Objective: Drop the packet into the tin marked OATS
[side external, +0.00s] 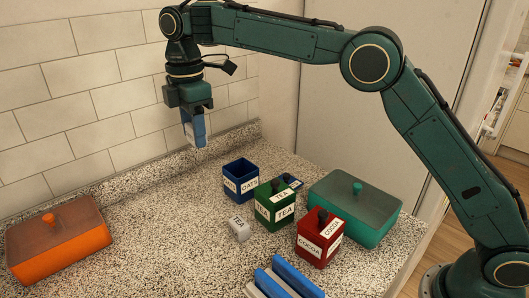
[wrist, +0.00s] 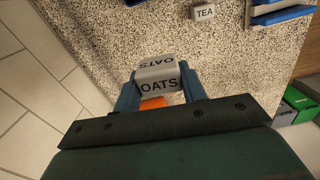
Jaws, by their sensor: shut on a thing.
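My gripper (side external: 194,130) hangs high over the back of the counter, left of the blue tin, with its fingers pointing down. In the wrist view its blue fingers are shut on a grey-white packet (wrist: 160,84) marked OATS. The fingers mostly hide the packet in the side view. The blue tin marked OATS (side external: 246,186) stands upright on the counter, lower than my gripper and to its right. Its top is open and its inside is dark. A blue lid (side external: 292,181) with a dark knob lies behind the green tin.
A lidded green TEA tin (side external: 276,213) and a lidded red COCOA tin (side external: 318,247) stand near the blue one. A TEA packet (side external: 239,230) lies in front. A teal box (side external: 350,218) is right, an orange box (side external: 62,246) left, a blue-edged holder (side external: 285,279) at the front.

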